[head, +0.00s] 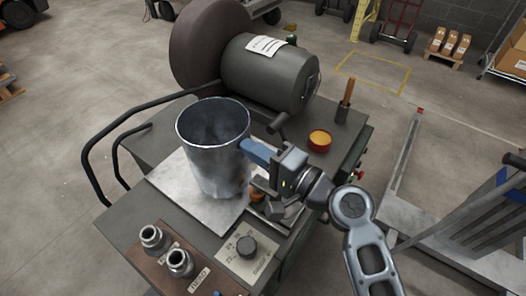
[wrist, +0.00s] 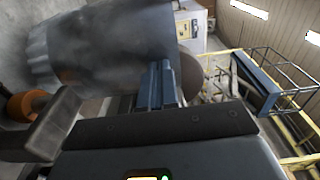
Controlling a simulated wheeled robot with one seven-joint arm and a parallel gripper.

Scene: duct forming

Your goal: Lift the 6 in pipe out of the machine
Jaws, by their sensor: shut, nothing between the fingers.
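The 6 in pipe (head: 213,160) is a wide grey metal cylinder with an open top. It stands upright on the bright plate (head: 174,182) of the machine (head: 130,210). In the wrist view the pipe (wrist: 112,42) fills the upper left. My gripper (head: 249,149) is at the pipe's right side, near its upper part. Its blue fingers (wrist: 158,84) are shut together with nothing between them. The fingertips overlap the pipe's edge in the picture; I cannot tell whether they touch it. The pipe's far side and bottom edge at the back are hidden.
A big dark motor (head: 270,78) and wheel (head: 202,42) stand behind the pipe. An orange button (head: 320,139) and a lever (head: 346,95) are to the right. A curved handrail (head: 98,145) is at the left. Metal fittings (head: 179,262) and a dial (head: 246,246) are in front.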

